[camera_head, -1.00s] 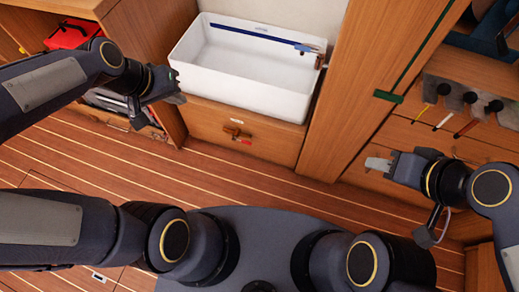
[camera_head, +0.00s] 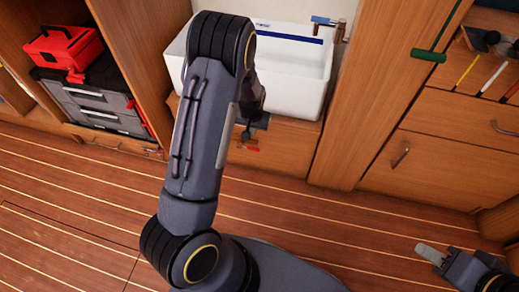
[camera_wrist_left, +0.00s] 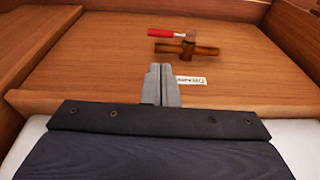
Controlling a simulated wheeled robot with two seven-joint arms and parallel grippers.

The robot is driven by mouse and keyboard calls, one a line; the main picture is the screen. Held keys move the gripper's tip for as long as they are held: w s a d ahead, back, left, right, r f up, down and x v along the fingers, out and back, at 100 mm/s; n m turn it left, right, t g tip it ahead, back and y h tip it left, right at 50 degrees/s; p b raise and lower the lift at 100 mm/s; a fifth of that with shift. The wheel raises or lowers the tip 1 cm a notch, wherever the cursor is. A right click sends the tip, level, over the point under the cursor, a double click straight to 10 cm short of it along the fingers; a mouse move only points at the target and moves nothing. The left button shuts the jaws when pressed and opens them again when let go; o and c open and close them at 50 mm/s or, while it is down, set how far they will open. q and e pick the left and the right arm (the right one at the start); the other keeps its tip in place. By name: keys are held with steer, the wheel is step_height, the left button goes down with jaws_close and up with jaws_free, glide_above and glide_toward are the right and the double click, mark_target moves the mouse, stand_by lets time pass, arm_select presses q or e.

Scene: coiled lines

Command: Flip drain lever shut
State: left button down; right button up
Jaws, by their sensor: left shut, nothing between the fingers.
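The drain valve (camera_wrist_left: 187,48) is a brass fitting on the wooden cabinet front below the white sink (camera_head: 290,85). Its red lever (camera_wrist_left: 167,32) lies roughly parallel to the brass body in the left wrist view. In the head view the red lever (camera_head: 252,149) shows just below my left gripper (camera_head: 258,122), whose arm hides part of the sink and cabinet. In the left wrist view my left gripper (camera_wrist_left: 163,70) is shut and empty, its tips apart from the valve. My right gripper (camera_head: 432,253) is low at the right, over the floor; its finger gap is unclear.
A small white label (camera_wrist_left: 191,80) is on the panel beside the valve. A red toolbox (camera_head: 62,47) sits on grey drawers (camera_head: 95,105) at the left. Wooden drawers (camera_head: 440,165) are at the right. The plank floor (camera_head: 330,215) in front is clear.

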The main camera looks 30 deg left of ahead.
mark_target(254, 150)
arm_select(q)
steer(key=b+x, duration=0.6)
steer(key=x, duration=0.8)
steer(key=shift+s, duration=0.1)
